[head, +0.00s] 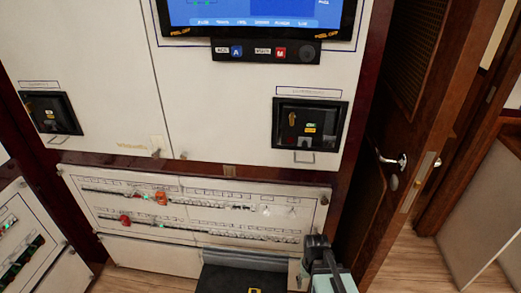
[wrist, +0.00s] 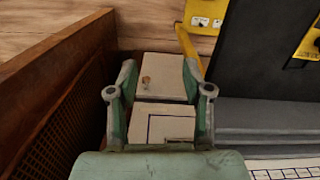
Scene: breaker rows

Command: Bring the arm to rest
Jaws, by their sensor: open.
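My gripper (wrist: 160,78) shows in the wrist view with its two green-grey fingers apart and nothing held between them. Pale panel surfaces show in the gap behind the fingers. In the head view a dark and pale green part of my arm (head: 322,264) stands at the lower right, in front of the cabinet's lower right corner. The fingertips cannot be made out there.
The white breaker panel (head: 225,221) has two rows with red and orange pieces at left. A screen (head: 255,12) hangs above. A wooden door (head: 400,120) stands at right, a dark box (head: 240,280) low in front. Brown slatted woodwork (wrist: 60,95) lies close left of the gripper.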

